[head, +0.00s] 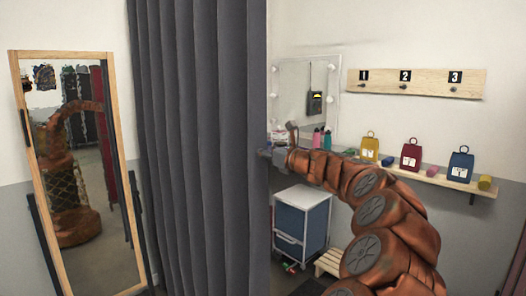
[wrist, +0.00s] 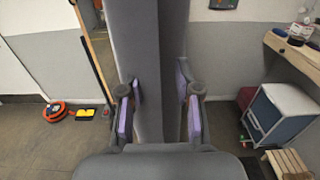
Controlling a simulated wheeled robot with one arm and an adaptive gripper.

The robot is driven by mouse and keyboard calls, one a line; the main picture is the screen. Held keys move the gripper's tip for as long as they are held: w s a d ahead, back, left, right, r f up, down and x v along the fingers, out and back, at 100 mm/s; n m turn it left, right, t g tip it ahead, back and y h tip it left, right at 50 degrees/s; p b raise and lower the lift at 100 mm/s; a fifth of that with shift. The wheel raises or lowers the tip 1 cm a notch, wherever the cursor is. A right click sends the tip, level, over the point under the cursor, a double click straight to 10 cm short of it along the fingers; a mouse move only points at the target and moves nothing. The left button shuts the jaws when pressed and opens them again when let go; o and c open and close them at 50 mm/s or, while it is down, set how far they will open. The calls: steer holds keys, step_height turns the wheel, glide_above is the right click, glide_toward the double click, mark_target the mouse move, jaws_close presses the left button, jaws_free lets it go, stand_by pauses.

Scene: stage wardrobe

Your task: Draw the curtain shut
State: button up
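The grey pleated curtain (head: 200,130) hangs in tall folds at the centre-left of the head view. Its right edge meets my gripper (head: 279,154), whose fingertips are partly hidden there. In the wrist view the curtain (wrist: 150,60) runs down between the two purple-padded fingers of my gripper (wrist: 160,112). The fingers stand well apart, one on each side of the curtain's edge. They look open around it, with no clear squeeze on the cloth.
A wood-framed mirror (head: 112,150) stands left of the curtain. Right of it are a blue-and-white drawer cart (head: 302,222), a wooden stool (head: 330,262) and a wall shelf (head: 425,178) with bags and bottles. A red-and-black round object (wrist: 54,111) lies on the floor.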

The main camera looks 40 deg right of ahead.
steer(key=shift+c, duration=0.3)
jaws_close()
stand_by(0.3)
